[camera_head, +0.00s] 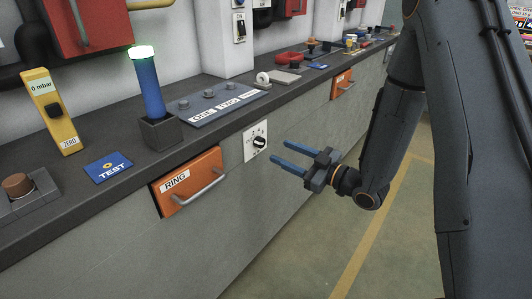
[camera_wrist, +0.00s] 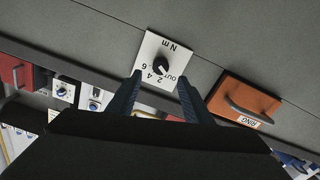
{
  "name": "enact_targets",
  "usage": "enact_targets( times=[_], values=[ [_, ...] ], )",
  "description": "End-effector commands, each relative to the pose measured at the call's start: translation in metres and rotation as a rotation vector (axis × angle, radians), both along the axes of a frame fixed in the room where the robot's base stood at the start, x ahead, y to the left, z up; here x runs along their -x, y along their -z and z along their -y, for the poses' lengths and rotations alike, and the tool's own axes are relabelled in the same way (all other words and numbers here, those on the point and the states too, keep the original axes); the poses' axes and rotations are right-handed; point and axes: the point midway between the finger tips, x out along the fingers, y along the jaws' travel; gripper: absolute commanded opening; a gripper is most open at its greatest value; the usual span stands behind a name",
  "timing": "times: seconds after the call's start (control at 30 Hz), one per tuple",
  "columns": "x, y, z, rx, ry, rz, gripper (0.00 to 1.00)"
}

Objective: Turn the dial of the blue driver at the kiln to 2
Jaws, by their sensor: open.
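A white dial plate (camera_head: 255,140) with a black knob is on the grey front of the bench. In the wrist view the knob (camera_wrist: 160,68) shows close up, with the marks 2, 4, 6, OUT and "N m" around it. Its exact pointer direction is too small to tell. A blue cylinder (camera_head: 147,87) with a glowing green top stands upright in a dark holder on the bench; I cannot tell whether it is the driver. My gripper (camera_head: 280,153) is open and empty, its blue fingers pointing at the plate from a short way off. In the wrist view the fingers lie either side of the knob.
An orange drawer marked RING (camera_head: 188,181) with a protruding handle is left of the plate, below the bench edge. A yellow meter (camera_head: 52,112), a blue TEST card (camera_head: 108,166) and a switch panel (camera_head: 211,104) are on the bench top. The floor before the bench is clear.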

Motion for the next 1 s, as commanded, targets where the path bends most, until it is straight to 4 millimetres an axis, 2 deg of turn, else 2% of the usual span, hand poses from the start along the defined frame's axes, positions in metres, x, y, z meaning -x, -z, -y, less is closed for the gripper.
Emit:
enact_targets(
  times=[0.17,0.53,0.93,0.97,1.0],
  values=[
    [-0.008,-0.001,-0.014,-0.011,-0.011,0.010,0.46],
    [-0.040,-0.001,-0.055,-0.009,-0.007,0.008,0.46],
    [-0.047,-0.001,-0.062,-0.010,-0.005,0.007,0.46],
    [-0.047,-0.001,-0.062,-0.010,-0.005,0.007,0.44],
    [-0.047,-0.001,-0.062,-0.010,-0.005,0.007,0.38]
  ],
)
